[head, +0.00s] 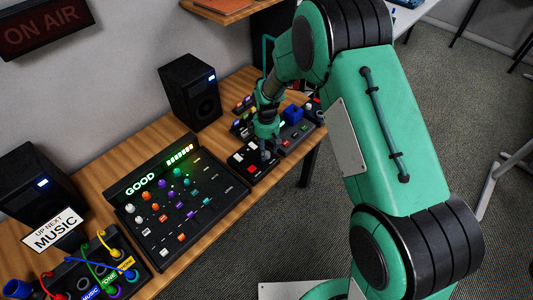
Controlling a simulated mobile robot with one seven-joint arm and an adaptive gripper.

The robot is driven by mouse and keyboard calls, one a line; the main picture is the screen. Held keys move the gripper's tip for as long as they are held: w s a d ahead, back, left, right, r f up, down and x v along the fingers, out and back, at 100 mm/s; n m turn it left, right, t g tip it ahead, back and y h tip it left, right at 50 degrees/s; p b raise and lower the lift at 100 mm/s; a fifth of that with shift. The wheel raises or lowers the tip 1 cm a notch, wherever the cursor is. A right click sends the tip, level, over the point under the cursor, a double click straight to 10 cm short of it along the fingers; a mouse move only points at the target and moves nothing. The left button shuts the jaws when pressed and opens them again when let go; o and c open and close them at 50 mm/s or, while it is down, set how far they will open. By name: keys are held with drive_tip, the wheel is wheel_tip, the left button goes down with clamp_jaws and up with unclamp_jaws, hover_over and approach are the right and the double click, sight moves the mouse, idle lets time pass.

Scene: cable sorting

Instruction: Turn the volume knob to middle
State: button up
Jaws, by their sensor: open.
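My gripper (266,150) points down over a small black panel (244,170) at the right part of the desk. By its look the gripper is open; its fingertips are small and dark here, and I cannot tell whether they touch anything. The panel carries a red button and a white one. A mixing console (180,200) with several coloured knobs and a lit "GOOD" display stands left of the gripper, clear of it. No readable label marks a volume knob, so I cannot tell which knob it is; my gripper may hide part of the panel.
Two black speakers (192,92) (40,186) stand along the wall. A patch box (84,272) with coloured cables and an "UP NEXT MUSIC" sign (56,230) are at lower left. More control boxes, one with a blue block (293,114), sit close to my gripper.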

drive_tip(key=shift+f, duration=0.8)
clamp_jaws()
